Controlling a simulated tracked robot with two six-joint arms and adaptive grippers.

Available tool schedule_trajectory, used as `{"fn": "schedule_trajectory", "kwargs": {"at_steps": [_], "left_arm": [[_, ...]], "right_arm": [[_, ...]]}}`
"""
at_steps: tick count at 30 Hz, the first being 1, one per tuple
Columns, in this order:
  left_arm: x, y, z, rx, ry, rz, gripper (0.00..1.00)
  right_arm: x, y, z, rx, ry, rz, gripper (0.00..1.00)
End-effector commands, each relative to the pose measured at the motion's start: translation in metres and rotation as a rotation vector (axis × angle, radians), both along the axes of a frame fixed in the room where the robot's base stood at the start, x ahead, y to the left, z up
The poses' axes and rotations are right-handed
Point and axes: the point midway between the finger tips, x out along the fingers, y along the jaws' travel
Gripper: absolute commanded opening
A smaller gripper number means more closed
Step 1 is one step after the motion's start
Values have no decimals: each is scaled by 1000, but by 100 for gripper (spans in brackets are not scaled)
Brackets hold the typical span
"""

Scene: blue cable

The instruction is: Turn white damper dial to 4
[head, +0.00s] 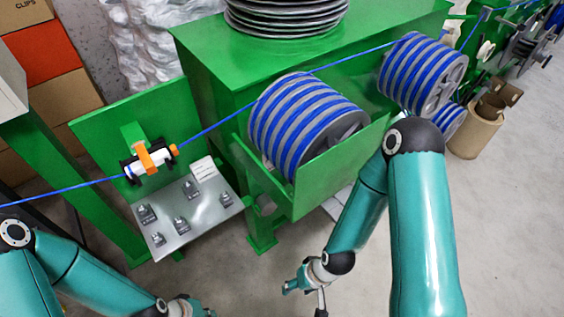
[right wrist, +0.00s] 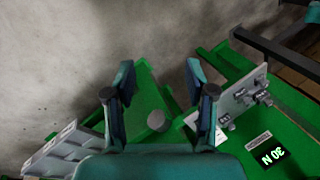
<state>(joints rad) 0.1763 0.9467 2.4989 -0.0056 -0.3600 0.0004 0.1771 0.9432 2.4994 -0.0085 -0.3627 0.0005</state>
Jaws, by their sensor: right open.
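A pale round knob (right wrist: 156,121), which may be the white damper dial, shows on a green plate in the right wrist view. No scale or number on it can be read. My right gripper (right wrist: 160,82) is open and empty, its fingers spread to either side above the knob in the picture. In the head view the right gripper (head: 305,291) hangs low over the floor, in front of the green machine and apart from it. I cannot pick out the dial in the head view. My left gripper (head: 190,308) is cut off at the bottom edge.
A grey panel (head: 205,228) with several switches stands left of the blue-striped drum (head: 300,115). A blue cable (head: 60,189) runs through a white roller with an orange clamp (head: 152,159). A display (right wrist: 272,157) reads 30 N. The floor (head: 500,230) at right is clear.

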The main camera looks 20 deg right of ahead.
Motion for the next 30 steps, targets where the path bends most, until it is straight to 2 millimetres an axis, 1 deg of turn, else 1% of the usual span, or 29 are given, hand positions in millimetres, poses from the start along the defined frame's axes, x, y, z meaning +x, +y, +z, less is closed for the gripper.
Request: {"fn": "schedule_trajectory", "kwargs": {"at_steps": [2, 4, 5, 7, 8, 9, 11, 12, 14, 15, 17, 18, 20, 21, 23, 24, 27, 30], "left_arm": [[0, 0, -11, 0, 0, 0, 0], [0, 0, -24, 0, 0, 0, 0], [0, 0, -32, 0, 0, 0, 0], [0, 0, -53, 0, 0, 0, 0], [0, 0, -63, 0, 0, 0, 0], [0, 0, -79, 0, 0, 0, 0], [0, 0, -103, 0, 0, 1, 0], [0, 0, -120, 0, 0, 1, 0], [0, 0, -145, 0, 0, 1, 0], [0, 0, -162, 0, 0, 1, 0], [0, 0, -186, 0, 0, 0, 0], [0, 0, -202, 0, 0, 0, 0], [0, 0, -226, 0, 0, 1, 0], [0, 0, -242, 0, 0, 1, 0], [0, 0, -266, 0, 0, 1, 0], [0, 0, -283, 0, 0, 1, 0], [0, 0, -320, 0, 0, 0, 0], [0, 0, -351, 0, 0, 0, 0]], "right_arm": [[8, -2, -9, -2, -25, -1, 70], [21, -5, -19, -3, -70, 0, 70], [28, -7, -24, -4, -94, 0, 70], [49, -1, -39, -7, -166, 1, 70], [60, -2, -45, -9, -205, 4, 70], [77, -6, -53, -12, -261, 7, 70], [102, -15, -65, -21, -355, 13, 70], [121, -21, -71, -28, -423, 18, 70], [147, -32, -78, -41, -527, 26, 70], [164, -39, -81, -51, -596, 31, 70], [187, -50, -83, -68, -700, 42, 70], [202, -57, -83, -79, -767, 50, 70], [222, -68, -82, -99, -870, 63, 70], [233, -75, -81, -112, -936, 72, 70], [249, -85, -77, -134, -1036, 89, 70], [258, -92, -75, -150, -1101, 102, 70], [275, -107, -65, -190, -1255, 136, 70], [284, -120, -53, -228, -1389, 171, 70]]}}
